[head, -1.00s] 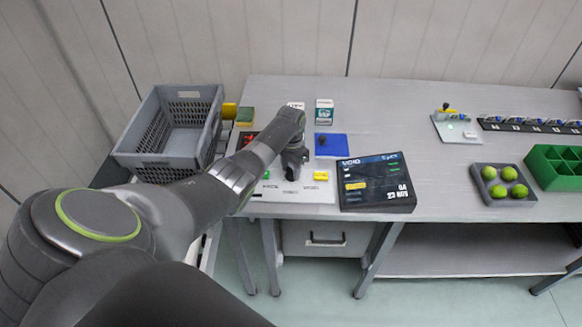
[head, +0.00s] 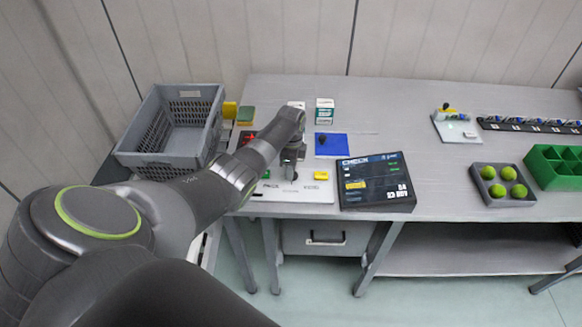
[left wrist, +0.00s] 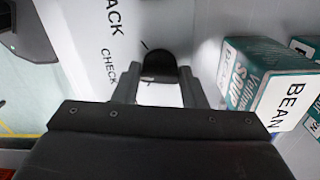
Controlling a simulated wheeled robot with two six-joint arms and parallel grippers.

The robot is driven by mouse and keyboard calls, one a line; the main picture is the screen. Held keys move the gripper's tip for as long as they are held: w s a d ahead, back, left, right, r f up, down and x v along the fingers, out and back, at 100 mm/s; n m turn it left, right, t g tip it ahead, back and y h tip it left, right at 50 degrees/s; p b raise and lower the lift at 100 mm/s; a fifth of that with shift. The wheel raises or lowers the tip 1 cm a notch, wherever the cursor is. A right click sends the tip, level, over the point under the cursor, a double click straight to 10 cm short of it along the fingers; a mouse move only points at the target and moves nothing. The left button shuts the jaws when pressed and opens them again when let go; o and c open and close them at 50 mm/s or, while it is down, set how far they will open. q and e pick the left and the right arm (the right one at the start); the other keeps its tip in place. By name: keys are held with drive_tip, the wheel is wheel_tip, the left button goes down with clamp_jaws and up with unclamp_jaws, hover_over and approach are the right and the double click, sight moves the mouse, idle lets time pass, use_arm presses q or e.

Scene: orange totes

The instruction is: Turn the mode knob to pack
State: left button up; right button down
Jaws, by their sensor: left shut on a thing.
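The mode knob (left wrist: 160,66) is a dark round knob on a white panel (left wrist: 83,50). In the left wrist view it sits between the fingertips of my left gripper (left wrist: 158,80), which is shut on it. The printed words PACK and CHECK show to the left of the knob; a short dark mark lies just above it. In the head view my left gripper (head: 291,170) reaches down onto the panel (head: 300,196) and hides most of the knob. The dark display (head: 376,183) to its right reads CHECK. My right gripper is not in view.
A yellow button (head: 321,175) sits right of the gripper on the panel. A blue pad (head: 331,145) and a green-white box (head: 325,111) stand behind. A grey crate (head: 135,160) is at the left.

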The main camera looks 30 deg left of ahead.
use_arm(q)
drive_tip(key=m, duration=0.4)
drive_tip(key=shift+w+m, duration=0.1)
drive_tip(key=shift+m, duration=0.2)
drive_tip(key=m, duration=0.5)
drive_tip(key=shift+m+b, duration=0.3)
drive_tip(key=shift+b, duration=0.1)
drive_tip(key=o, duration=1)
drive_tip(key=shift+r, duration=0.1)
wheel_tip(320, 180, up, 17)
drive_tip(key=b, duration=0.1)
drive_tip(key=shift+b, duration=0.3)
